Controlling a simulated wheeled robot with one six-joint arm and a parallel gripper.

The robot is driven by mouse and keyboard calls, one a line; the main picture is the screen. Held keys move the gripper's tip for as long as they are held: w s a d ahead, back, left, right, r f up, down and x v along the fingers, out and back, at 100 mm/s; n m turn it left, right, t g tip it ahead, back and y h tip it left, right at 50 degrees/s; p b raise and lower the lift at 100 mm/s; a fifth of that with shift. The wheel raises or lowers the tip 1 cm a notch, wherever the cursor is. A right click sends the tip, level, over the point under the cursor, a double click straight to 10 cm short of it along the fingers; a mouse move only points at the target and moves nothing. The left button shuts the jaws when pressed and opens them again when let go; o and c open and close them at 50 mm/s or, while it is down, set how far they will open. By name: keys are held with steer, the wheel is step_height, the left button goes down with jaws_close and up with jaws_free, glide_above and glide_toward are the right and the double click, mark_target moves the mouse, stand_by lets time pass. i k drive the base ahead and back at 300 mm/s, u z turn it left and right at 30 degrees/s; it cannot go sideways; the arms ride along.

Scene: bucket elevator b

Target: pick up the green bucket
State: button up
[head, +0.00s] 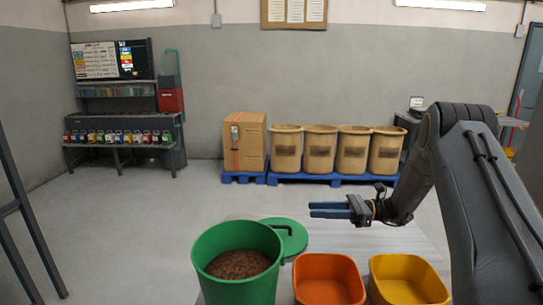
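The green bucket (206,272) stands upright at the bottom centre of the head view, on a pale surface. It is open at the top and holds brown granular material (238,264). A green lid (292,238) with a dark handle lies just behind and to its right. My gripper (312,210) has blue fingers pointing left, and it is in the air above and to the right of the bucket, apart from it. Its two fingers show apart with nothing between them. The bucket's lower part is cut off by the frame edge.
An orange bin (328,279) and a yellow bin (408,279) stand to the right of the bucket. Behind, several tan barrels (320,150) and a cardboard box (245,141) stand on blue pallets. A dark frame is at the left edge. The floor between is clear.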

mark_target(235, 262)
steer(key=z, duration=0.05)
steer(key=k, duration=0.95)
